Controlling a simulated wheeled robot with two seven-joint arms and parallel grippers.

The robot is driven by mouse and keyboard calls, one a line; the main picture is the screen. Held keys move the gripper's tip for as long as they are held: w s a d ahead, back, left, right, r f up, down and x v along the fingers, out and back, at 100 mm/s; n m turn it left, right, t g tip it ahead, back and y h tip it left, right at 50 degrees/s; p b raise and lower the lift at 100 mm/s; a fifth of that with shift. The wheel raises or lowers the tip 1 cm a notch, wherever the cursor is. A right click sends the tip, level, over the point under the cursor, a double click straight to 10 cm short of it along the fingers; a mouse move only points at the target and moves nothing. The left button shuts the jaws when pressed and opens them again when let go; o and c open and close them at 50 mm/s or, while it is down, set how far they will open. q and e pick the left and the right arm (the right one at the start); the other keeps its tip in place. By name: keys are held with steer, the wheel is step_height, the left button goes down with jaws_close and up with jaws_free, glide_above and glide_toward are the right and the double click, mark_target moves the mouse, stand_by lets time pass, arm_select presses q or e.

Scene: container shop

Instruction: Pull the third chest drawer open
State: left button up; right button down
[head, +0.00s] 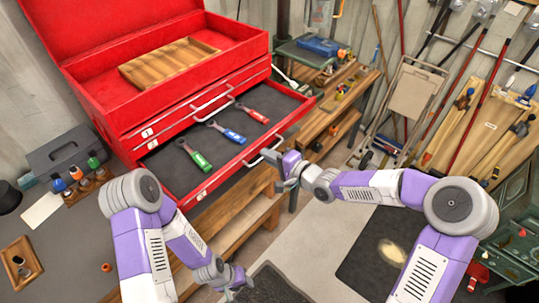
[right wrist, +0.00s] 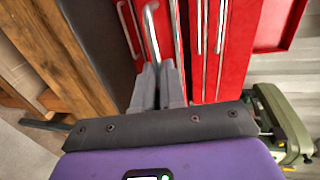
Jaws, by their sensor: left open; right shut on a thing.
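The red tool chest (head: 95,85) stands on a wooden bench at the left of the head view, with its lid up. Its lowest visible drawer (head: 215,181) is pulled well out below two shut shallow drawers. Green (head: 200,161), blue (head: 233,136) and red (head: 258,116) handled tools lie on its dark liner. My right gripper (head: 279,163) is shut on this drawer's handle (head: 262,152) at its front; the fingers (right wrist: 158,85) meet at the handle (right wrist: 152,35) in the right wrist view. My left gripper (head: 238,283) is open and empty, low in the head view, away from the chest.
A wooden tray (head: 168,62) lies in the chest's top. A grey case (head: 68,152) and a small rack of colored-capped items (head: 80,182) are left of the chest. A workbench (head: 330,105) stands behind; a folded cart (head: 412,93) leans on the wall. Floor in front is partly clear.

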steer(key=c, duration=1.2)
jaws_free()
steer(key=shift+c, duration=0.2)
steer(key=p+v, duration=0.1)
steer(key=v, duration=0.6)
steer(key=shift+s+d, duration=0.2)
steer(key=shift+s, duration=0.05)
